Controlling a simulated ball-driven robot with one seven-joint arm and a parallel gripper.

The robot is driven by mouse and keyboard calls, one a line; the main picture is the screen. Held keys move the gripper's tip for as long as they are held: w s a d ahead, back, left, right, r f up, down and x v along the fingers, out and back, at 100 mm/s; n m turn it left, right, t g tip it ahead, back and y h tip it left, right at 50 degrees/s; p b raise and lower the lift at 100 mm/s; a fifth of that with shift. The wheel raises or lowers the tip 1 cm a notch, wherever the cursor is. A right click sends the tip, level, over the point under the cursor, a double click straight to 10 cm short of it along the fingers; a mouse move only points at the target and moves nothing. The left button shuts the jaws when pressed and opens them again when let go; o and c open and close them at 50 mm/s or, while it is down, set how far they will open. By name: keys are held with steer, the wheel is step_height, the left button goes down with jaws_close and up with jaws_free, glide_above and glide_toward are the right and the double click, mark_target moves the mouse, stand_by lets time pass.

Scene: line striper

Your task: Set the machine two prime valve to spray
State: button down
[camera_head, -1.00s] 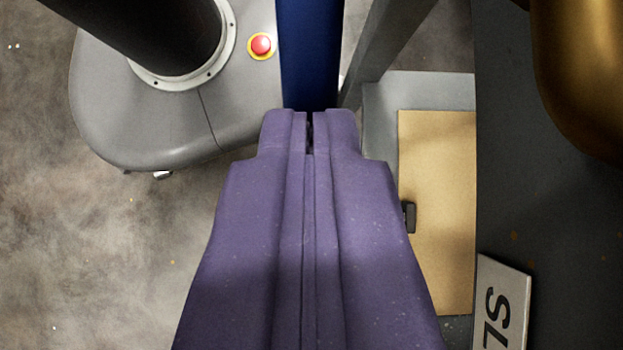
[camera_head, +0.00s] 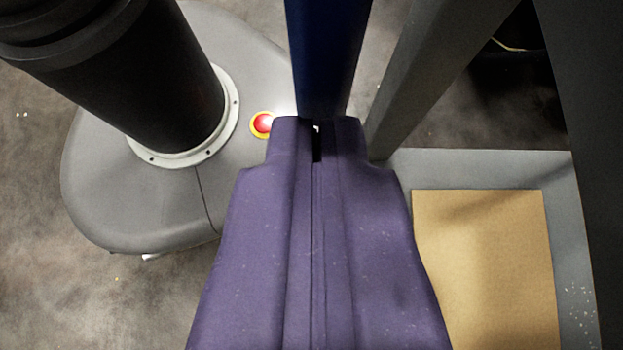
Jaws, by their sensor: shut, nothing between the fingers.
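My gripper (camera_head: 317,128) points away from the camera at the middle of the view. Its two purple fingers are shut with nothing between them; only a thin dark slot shows near the tips. A dark blue post or bar (camera_head: 325,55) shows just beyond the fingertips. I cannot tell whether the tips touch it. No prime valve can be made out in this view, and no machine number or label shows.
A grey slanted beam (camera_head: 435,70) stands close to the right of the fingertips. A grey frame (camera_head: 480,165) with a tan board (camera_head: 485,265) lies below right. A dark upright surface fills the right edge. Bare grey floor (camera_head: 30,290) shows at left, beside my base and column.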

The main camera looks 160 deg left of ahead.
steer(key=shift+s+a+g, duration=0.15)
steer(key=shift+s+g, duration=0.05)
steer(key=shift+g, duration=0.1)
stand_by(0.5)
